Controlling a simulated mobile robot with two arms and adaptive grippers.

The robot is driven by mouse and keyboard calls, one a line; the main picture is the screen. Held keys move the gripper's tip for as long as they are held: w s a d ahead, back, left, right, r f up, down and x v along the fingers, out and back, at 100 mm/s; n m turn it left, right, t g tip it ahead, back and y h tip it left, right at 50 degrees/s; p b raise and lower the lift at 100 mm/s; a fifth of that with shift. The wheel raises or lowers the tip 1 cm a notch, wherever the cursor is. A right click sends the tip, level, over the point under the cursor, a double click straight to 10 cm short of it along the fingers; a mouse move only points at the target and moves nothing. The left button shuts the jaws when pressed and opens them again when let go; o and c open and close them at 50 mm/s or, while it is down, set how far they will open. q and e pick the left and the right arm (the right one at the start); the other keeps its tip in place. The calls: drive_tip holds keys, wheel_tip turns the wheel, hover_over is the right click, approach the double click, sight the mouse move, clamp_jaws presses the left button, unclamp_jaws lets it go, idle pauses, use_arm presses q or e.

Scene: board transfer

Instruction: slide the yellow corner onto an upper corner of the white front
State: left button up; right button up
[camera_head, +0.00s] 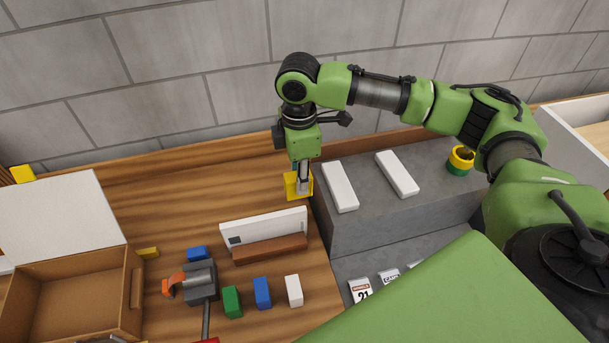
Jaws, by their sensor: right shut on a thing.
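The white front (262,224) stands upright, its lower edge behind a brown wooden block (270,249), with a small dark mark at its lower left. My right gripper (303,188) points down and is shut on the yellow corner (291,186). The gripper's fingers hide part of the yellow corner. In the picture the yellow corner is just above the upper right corner of the white front; I see no contact between them. My left gripper is not in view.
A grey stepped block (350,228) stands close on the right, with two white bars (340,186) (397,174) on top. A wooden box (75,295) and a white panel (60,218) are at left. Small coloured blocks (262,293) lie in front. Bare wood (190,190) lies behind.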

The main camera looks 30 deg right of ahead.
sight(300, 209)
drive_tip(key=shift+s+a+r, duration=0.1)
drive_tip(key=shift+s+a, duration=0.05)
drive_tip(key=shift+a, duration=0.25)
wheel_tip(300, 209, down, 3)
drive_tip(key=shift+r+b, duration=0.1)
drive_tip(key=shift+b, duration=0.2)
drive_tip(key=shift+d+f, duration=0.2)
drive_tip(key=shift+f, duration=0.55)
drive_tip(key=shift+f+b, duration=0.45)
drive_tip(key=shift+f, duration=2)
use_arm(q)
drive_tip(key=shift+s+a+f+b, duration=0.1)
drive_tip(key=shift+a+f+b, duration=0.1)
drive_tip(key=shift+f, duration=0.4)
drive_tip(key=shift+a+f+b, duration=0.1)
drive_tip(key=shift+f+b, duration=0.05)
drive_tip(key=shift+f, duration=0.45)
use_arm(e)
drive_tip(key=shift+f, duration=1.25)
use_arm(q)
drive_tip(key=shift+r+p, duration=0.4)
use_arm(e)
drive_tip(key=shift+f, duration=0.2)
